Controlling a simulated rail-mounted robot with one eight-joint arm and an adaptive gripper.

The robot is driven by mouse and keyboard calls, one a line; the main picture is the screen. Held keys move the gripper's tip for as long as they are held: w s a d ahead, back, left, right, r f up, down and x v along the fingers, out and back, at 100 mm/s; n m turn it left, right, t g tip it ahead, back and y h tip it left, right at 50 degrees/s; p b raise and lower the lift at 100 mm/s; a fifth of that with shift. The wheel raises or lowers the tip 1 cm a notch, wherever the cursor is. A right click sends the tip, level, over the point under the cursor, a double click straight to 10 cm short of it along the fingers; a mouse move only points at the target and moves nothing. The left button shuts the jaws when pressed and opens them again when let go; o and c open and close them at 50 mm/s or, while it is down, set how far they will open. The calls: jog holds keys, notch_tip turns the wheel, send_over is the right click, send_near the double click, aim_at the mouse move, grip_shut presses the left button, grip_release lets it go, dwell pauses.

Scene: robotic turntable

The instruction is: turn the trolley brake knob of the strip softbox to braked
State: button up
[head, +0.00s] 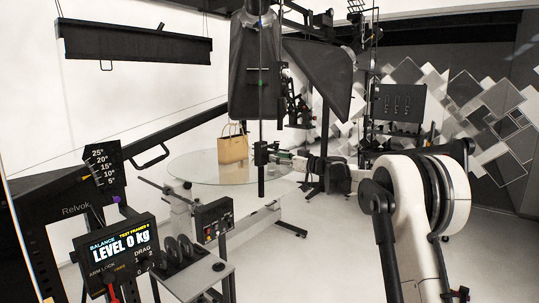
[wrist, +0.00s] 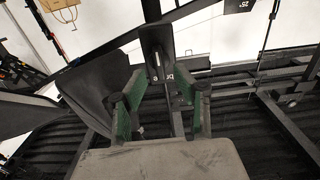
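My gripper (head: 283,155) is in the middle of the head view, pointing left beside a dark vertical rod (head: 262,110); whether they touch is unclear. In the wrist view my gripper (wrist: 160,88) has its green fingers apart, with nothing seen clamped between them. Beyond the fingertips is a dark upright plate (wrist: 157,45), with small pale lettering beside it, only partly legible. A long black strip fixture (head: 135,42) hangs at upper left in the head view and may be the strip softbox. I cannot make out the trolley brake knob or its setting in either view.
A round glass table (head: 195,172) carries a tan bag (head: 233,149) behind my gripper. Dark softboxes (head: 318,75) hang above. A display console (head: 117,258) and small control box (head: 214,222) stand at front left. Black frame bars cross the wrist view.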

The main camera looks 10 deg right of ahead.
aim_at(268, 156)
jog(key=shift+p+x, duration=0.35)
jog(key=shift+x, duration=1.95)
grip_shut()
